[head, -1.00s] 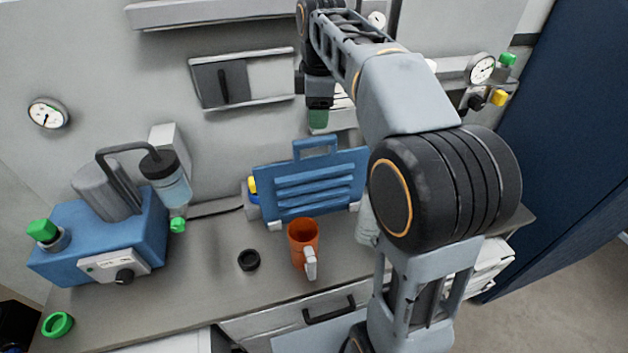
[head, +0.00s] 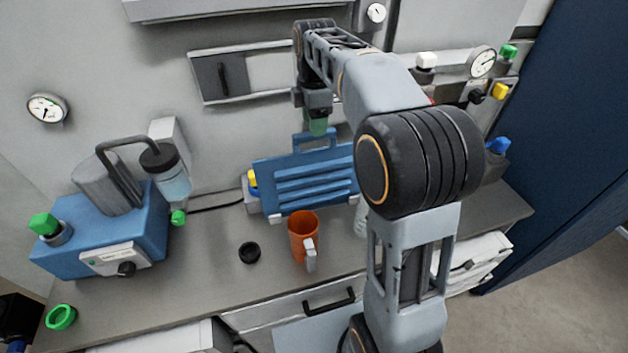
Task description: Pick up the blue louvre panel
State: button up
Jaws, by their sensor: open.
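The blue louvre panel (head: 304,182) stands upright, leaning slightly, at the back of the grey worktop in the head view. It has several horizontal slats and a loop handle (head: 314,141) on its top edge. My gripper (head: 317,126) hangs pointing down just above and beside that handle, with greenish tips. The gripper is open and holds nothing. Its fingertips are small here, and I cannot tell whether they overlap the handle in depth. My arm hides the panel's right end.
An orange mug (head: 302,237) stands in front of the panel, with a black ring (head: 249,252) to its left. A blue pump unit (head: 105,235) with a bottle (head: 168,178) stands at the left. A green ring (head: 61,317) lies at the front left. A sliding hatch (head: 226,75) is on the wall behind.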

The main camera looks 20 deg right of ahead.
aim_at(315, 139)
jog(key=shift+s+f, duration=0.15)
jog(key=shift+f, duration=2.45)
grip_shut()
jog(key=shift+r, duration=0.1)
